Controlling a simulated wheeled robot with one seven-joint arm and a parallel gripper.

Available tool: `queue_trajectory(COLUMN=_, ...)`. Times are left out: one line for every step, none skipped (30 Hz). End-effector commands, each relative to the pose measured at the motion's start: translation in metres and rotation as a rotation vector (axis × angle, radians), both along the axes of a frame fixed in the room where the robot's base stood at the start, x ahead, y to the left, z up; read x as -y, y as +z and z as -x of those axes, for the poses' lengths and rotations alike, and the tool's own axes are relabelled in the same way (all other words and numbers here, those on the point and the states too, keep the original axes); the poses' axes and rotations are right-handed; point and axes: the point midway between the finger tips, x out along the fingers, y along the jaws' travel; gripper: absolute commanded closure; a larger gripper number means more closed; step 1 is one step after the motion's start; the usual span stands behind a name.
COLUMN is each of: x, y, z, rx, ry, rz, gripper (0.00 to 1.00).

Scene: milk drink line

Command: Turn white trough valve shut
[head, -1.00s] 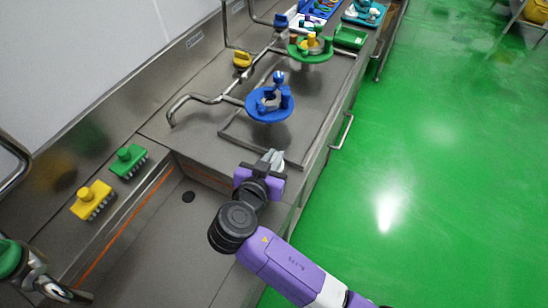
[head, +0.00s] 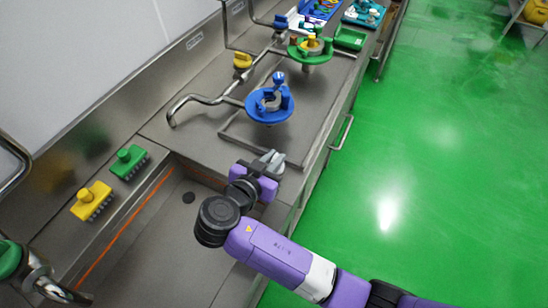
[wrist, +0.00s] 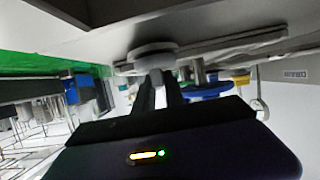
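A white rounded piece with a short stem, which looks like the white trough valve (wrist: 152,52), is at my fingertips in the wrist view. My two dark fingers (wrist: 160,88) stand close together on either side of the stem. A narrow gap shows between them, and I cannot tell whether they press on it. In the head view my gripper (head: 272,158) is over the near trough edge, with pale grey tips. I cannot clearly separate the valve from the tips there, nor tell how far it is turned.
A blue round fixture (head: 270,104) stands just beyond my gripper, and a green one (head: 310,50) farther back. A bent steel pipe (head: 205,99) runs beside them. The green floor (head: 440,180) at right is clear.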

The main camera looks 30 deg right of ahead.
Motion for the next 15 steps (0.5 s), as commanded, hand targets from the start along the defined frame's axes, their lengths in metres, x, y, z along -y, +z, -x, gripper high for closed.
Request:
queue_trajectory(x=-0.0005, y=-0.0054, z=0.0020, rx=-0.012, ry=0.000, rz=-0.005, gripper=0.66)
queue_trajectory(x=-0.0007, y=-0.0054, z=0.0019, rx=-0.012, ry=0.000, rz=-0.005, gripper=0.66)
queue_trajectory(x=-0.0008, y=-0.0052, z=0.0018, rx=-0.011, ry=0.000, rz=-0.005, gripper=0.66)
queue_trajectory(x=-0.0008, y=-0.0051, z=0.0017, rx=-0.011, ry=0.000, rz=-0.005, gripper=0.66)
queue_trajectory(x=-0.0009, y=-0.0049, z=0.0016, rx=-0.011, ry=0.000, rz=-0.005, gripper=0.66)
queue_trajectory(x=-0.0010, y=-0.0047, z=0.0016, rx=-0.011, ry=0.001, rz=-0.005, gripper=0.66)
queue_trajectory(x=-0.0009, y=-0.0045, z=0.0015, rx=-0.010, ry=0.001, rz=-0.004, gripper=0.66)
queue_trajectory(x=-0.0010, y=-0.0043, z=0.0014, rx=-0.010, ry=0.001, rz=-0.004, gripper=0.66)
queue_trajectory(x=-0.0011, y=-0.0041, z=0.0014, rx=-0.009, ry=0.001, rz=-0.004, gripper=0.66)
queue_trajectory(x=-0.0011, y=-0.0039, z=0.0012, rx=-0.008, ry=0.002, rz=-0.004, gripper=0.66)
queue_trajectory(x=-0.0010, y=-0.0037, z=0.0012, rx=-0.008, ry=0.002, rz=-0.004, gripper=0.66)
queue_trajectory(x=-0.0012, y=-0.0034, z=0.0012, rx=-0.008, ry=0.002, rz=-0.004, gripper=0.66)
queue_trajectory(x=-0.0019, y=-0.0030, z=0.0014, rx=-0.007, ry=0.003, rz=-0.003, gripper=0.66)
queue_trajectory(x=-0.0028, y=-0.0025, z=0.0018, rx=-0.007, ry=0.003, rz=-0.003, gripper=0.66)
queue_trajectory(x=-0.0049, y=-0.0017, z=0.0029, rx=-0.007, ry=0.004, rz=-0.003, gripper=0.66)
